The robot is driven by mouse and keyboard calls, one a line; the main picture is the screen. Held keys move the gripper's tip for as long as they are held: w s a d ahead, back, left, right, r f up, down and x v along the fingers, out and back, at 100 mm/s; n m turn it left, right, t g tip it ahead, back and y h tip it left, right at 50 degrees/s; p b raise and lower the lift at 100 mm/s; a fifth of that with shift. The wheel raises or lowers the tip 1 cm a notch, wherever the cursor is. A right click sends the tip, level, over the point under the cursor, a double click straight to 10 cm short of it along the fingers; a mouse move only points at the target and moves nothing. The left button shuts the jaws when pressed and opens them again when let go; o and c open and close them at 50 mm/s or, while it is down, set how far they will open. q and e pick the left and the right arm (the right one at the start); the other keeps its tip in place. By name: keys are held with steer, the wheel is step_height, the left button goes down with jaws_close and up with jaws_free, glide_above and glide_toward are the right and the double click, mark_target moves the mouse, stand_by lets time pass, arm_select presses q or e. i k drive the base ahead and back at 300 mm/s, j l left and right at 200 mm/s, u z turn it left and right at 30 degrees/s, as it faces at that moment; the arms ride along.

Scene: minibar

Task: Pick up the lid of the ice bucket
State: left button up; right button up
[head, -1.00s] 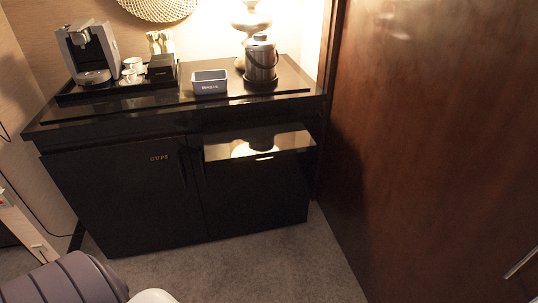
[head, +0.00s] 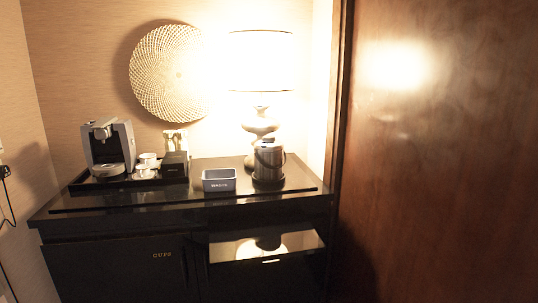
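The ice bucket (head: 268,165) stands upright at the right end of the black cabinet top, in front of the lamp. Neither of my grippers shows in the head view.
A grey box (head: 219,181) stands left of the bucket. A coffee machine (head: 109,149), cups (head: 147,160) and a dark box (head: 175,165) fill the tray on the left. A lit lamp (head: 260,62) stands behind. A wooden panel (head: 440,170) borders the right.

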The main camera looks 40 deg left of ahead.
mark_target(267, 143)
steer(key=i+j+u, duration=0.1)
steer(key=i+j, duration=0.2)
steer(key=j, duration=0.25)
steer(key=i+j+u, duration=0.15)
steer(key=i+j, duration=0.15)
steer(key=j, duration=0.2)
steer(key=i+j+u, duration=0.1)
steer(key=i+j, duration=0.2)
steer(key=j, duration=0.15)
